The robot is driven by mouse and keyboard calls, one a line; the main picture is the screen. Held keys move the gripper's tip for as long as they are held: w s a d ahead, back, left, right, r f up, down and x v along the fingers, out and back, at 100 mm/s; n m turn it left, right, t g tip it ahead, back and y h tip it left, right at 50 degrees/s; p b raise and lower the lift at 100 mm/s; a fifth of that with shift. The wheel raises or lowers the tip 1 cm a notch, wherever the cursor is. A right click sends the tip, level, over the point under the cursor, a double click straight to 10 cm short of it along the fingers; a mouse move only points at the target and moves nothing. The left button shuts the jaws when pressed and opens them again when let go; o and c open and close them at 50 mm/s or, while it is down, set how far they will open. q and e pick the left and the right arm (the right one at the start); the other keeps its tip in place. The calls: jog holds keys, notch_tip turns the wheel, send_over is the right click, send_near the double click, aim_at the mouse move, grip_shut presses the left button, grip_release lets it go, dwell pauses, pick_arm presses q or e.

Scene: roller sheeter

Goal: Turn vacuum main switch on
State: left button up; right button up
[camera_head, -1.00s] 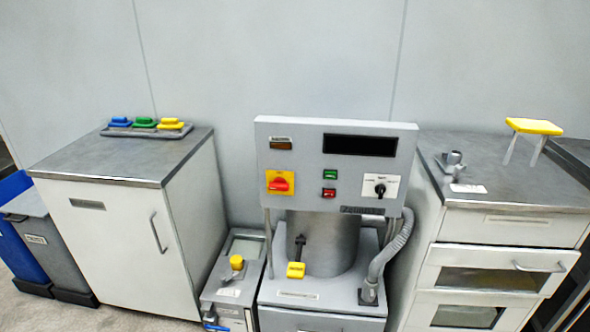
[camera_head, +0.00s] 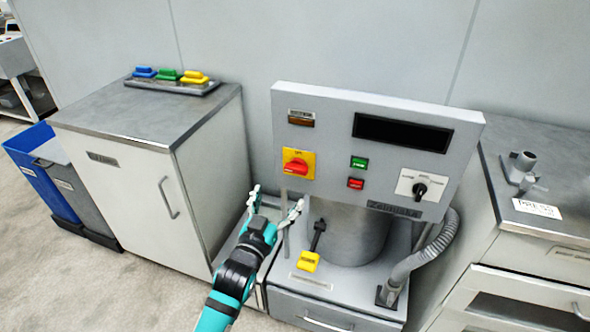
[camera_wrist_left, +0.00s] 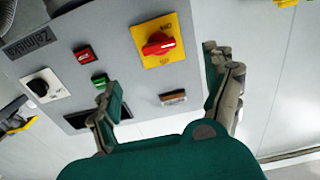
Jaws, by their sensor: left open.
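The main switch is a red rotary knob (camera_head: 296,165) on a yellow plate (camera_head: 307,156), at the left of the grey control panel (camera_head: 400,185). In the left wrist view the red knob (camera_wrist_left: 158,44) shows ahead, between my fingers. My left gripper (camera_head: 276,200) is open and empty, below and slightly left of the switch in the head view, apart from it. In the left wrist view its two fingers (camera_wrist_left: 165,100) are spread wide. My right gripper is not in view.
The panel also carries a green button (camera_head: 359,162), a red button (camera_head: 355,183) and a black selector (camera_head: 420,189). A cabinet (camera_head: 120,190) stands left, drawers (camera_head: 520,285) right.

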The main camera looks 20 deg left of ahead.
aim_at(295, 171)
pick_arm(q)
jog(key=w, duration=1.1)
jog(key=shift+w+d+f, duration=0.1)
jog(key=shift+w+d, duration=0.1)
jog(key=shift+d, duration=0.05)
jog(key=shift+w, duration=0.4)
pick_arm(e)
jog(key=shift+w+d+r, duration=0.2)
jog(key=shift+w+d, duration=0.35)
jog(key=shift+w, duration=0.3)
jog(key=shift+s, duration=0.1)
pick_arm(q)
jog(key=shift+c, duration=1.1)
jog(key=c, duration=1)
jog(key=shift+o, duration=0.2)
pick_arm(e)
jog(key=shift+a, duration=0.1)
